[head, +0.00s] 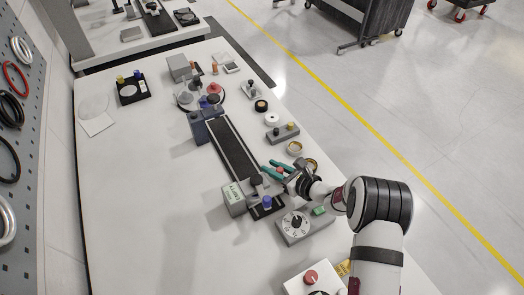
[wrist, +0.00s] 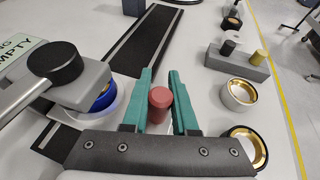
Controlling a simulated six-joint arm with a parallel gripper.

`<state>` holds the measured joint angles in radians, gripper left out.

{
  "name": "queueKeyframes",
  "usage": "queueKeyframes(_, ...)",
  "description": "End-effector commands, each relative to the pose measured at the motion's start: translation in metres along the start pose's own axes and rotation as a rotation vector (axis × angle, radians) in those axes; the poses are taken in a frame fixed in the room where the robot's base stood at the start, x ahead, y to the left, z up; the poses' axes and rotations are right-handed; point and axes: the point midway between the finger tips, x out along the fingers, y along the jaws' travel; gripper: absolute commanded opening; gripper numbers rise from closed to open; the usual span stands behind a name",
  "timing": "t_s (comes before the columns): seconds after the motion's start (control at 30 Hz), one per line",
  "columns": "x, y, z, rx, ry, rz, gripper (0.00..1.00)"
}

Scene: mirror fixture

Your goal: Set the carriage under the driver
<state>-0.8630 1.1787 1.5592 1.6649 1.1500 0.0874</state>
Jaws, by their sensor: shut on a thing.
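My gripper (head: 268,167) is beside the near end of the black track (head: 232,148). In the wrist view its two teal fingers (wrist: 160,76) are shut on a red knob (wrist: 160,104); what the knob stands on is mostly hidden. A grey box with an "EMPTY" label (wrist: 25,45) bears an arm with a black round head (wrist: 55,62), which looks like the driver. A blue round part (wrist: 104,97) on a pale disc shows partly beneath this head's grey block. The carriage is not clearly distinguishable, and I cannot tell whether the knob belongs to it.
A grey block with black and yellow pegs (wrist: 236,60) and brass-lined cups (wrist: 238,94) stand to the right. A dial box (head: 295,226) is near my arm. A round tray with coloured knobs (head: 200,95) lies beyond the track.

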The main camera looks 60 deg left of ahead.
Motion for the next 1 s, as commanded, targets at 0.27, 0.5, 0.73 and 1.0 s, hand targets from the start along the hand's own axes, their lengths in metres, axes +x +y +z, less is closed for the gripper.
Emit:
queueKeyframes(0.27,-0.017,0.004,-0.007,0.001,0.002,-0.004,0.00)
queueKeyframes(0.5,-0.016,0.005,-0.008,0.002,0.003,-0.002,0.34)
queueKeyframes(0.73,-0.016,0.005,-0.007,0.002,0.002,-0.002,0.56)
queueKeyframes(1.0,-0.023,0.004,-0.006,0.001,0.001,-0.004,0.56)
